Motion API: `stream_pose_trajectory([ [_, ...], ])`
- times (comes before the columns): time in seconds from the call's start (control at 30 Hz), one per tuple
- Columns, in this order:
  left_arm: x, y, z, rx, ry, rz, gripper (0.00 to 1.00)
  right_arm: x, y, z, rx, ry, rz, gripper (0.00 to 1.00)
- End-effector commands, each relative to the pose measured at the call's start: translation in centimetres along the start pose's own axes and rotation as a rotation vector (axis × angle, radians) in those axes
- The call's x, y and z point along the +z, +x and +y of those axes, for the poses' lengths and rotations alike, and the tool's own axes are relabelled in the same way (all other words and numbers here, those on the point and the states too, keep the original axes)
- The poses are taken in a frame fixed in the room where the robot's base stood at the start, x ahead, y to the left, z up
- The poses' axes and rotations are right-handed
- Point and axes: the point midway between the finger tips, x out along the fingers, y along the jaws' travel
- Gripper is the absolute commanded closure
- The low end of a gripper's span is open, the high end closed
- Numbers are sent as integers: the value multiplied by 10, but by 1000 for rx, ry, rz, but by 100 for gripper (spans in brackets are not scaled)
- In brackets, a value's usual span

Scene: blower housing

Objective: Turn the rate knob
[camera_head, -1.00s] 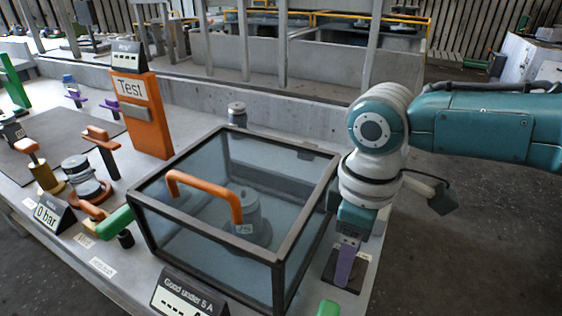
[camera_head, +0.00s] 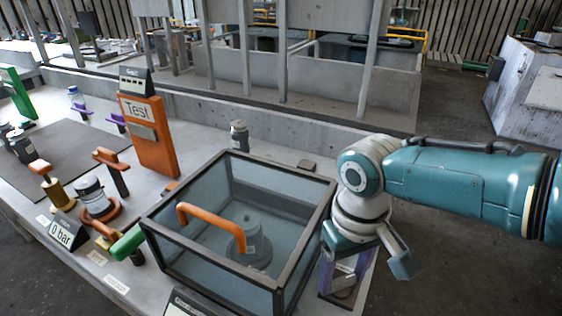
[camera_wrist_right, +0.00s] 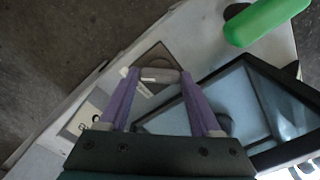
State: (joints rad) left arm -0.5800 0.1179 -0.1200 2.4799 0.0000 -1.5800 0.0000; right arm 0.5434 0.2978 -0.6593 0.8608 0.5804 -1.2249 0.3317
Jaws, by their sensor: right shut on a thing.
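The rate knob (camera_wrist_right: 160,75) shows in the right wrist view as a short grey bar on a dark square plate near the bench edge. My right gripper (camera_head: 342,280) is at the bench's right side in the head view, pointing down, beside the glass box. Its two purple fingers are on either end of the grey bar in the right wrist view (camera_wrist_right: 160,77), shut on it. The knob is small and partly hidden by the fingers in the head view. My left gripper is not in view.
A dark-framed glass box (camera_head: 292,246) with an orange handle (camera_head: 205,208) stands close left of my right gripper. A green handle (camera_wrist_right: 266,20) lies beyond the knob in the wrist view. An orange Test panel (camera_head: 150,140) stands farther back left. Open floor lies right of the bench.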

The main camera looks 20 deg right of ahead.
Motion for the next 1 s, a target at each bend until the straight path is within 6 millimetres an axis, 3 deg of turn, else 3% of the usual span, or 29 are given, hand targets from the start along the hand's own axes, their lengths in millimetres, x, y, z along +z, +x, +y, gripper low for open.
stream_pose_trajectory([
  [0.57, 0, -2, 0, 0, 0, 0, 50, -1, 0, 0, -2, 38, 3, 91],
  [0.6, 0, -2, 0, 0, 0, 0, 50, -1, 0, 0, -2, 38, 3, 34],
  [0.87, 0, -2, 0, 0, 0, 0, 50, -1, 0, 0, -1, 36, 2, 5],
  [1.0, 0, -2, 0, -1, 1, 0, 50, 0, 0, 0, 0, 35, 1, 5],
])
